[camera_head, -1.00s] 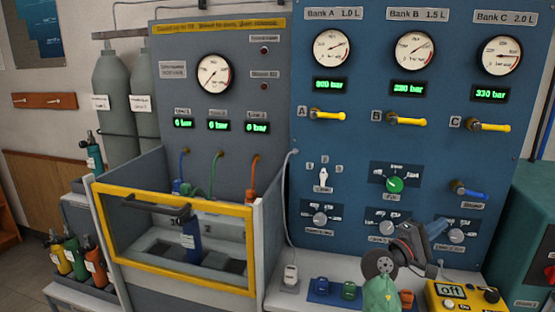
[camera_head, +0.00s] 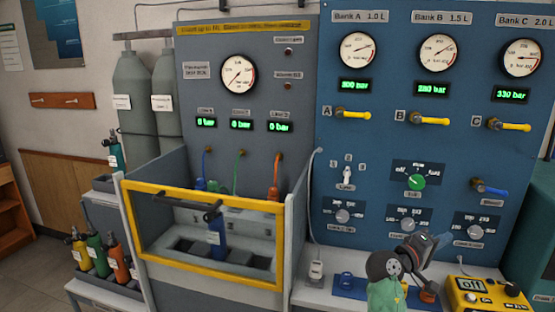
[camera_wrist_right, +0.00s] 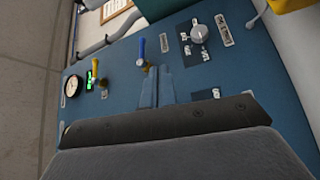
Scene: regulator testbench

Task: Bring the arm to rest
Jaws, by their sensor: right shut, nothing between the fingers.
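My right arm comes up from the bottom of the head view, with its green link below the wrist. Its gripper (camera_head: 441,240) is shut and empty. It is in front of the lower right of the blue panel (camera_head: 395,150), above the bench. In the right wrist view the closed fingers (camera_wrist_right: 156,88) point toward the panel, with nothing between them. I cannot tell how far they are from it. My left gripper is outside the view.
A yellow box reading "off" (camera_head: 488,296) stands close right of my gripper. A blue holder (camera_head: 346,285) and an orange piece (camera_head: 427,297) are on the bench nearby. A yellow-framed enclosure (camera_head: 205,278) stands left. Yellow levers (camera_head: 430,119) stick out above.

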